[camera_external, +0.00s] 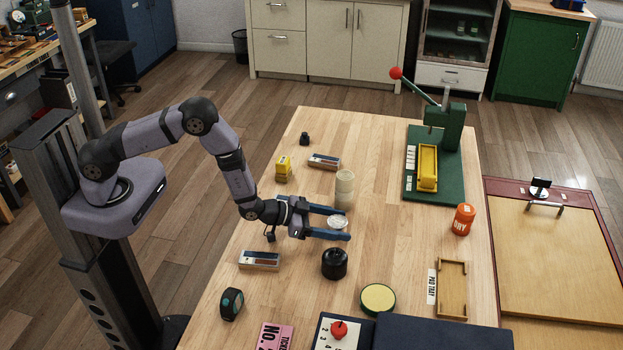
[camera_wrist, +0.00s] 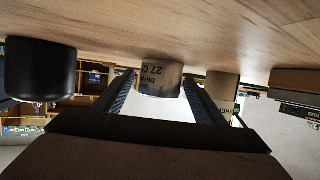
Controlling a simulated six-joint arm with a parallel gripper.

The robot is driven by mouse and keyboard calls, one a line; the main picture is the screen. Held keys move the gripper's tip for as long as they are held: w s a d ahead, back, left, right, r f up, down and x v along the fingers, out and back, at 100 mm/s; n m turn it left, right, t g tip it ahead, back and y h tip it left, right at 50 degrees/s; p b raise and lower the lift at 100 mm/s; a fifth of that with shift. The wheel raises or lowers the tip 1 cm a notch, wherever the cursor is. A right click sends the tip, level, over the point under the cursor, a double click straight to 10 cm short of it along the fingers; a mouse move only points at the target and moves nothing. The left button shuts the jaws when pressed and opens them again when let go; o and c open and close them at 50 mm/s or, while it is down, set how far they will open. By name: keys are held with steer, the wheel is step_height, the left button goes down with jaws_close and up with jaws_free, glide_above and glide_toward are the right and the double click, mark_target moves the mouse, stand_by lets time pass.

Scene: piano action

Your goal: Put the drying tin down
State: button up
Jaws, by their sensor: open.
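The drying tin (camera_external: 338,222) is a small pale tin standing on the wooden table. In the wrist view the tin (camera_wrist: 160,78) shows partly legible lettering and "27", and its base appears to meet the table, which is at the top of that picture. My gripper (camera_external: 347,223) is low over the table and open, with one blue finger on each side of the tin. In the wrist view the fingers (camera_wrist: 157,97) stand apart, with a gap beside the tin. The tin's far end is hidden in the wrist view.
A tall cream cylinder (camera_external: 345,188) stands close behind the fingers and a black pot (camera_external: 334,263) close in front. An orange jar (camera_external: 463,219), a wooden tray (camera_external: 451,289) and a green press (camera_external: 444,129) are further right. Table between tin and jar is clear.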

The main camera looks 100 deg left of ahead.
steer(key=shift+r, duration=0.1)
steer(key=shift+r, duration=0.15)
steer(key=shift+b+v, duration=1.3)
steer(key=shift+v, duration=4.7)
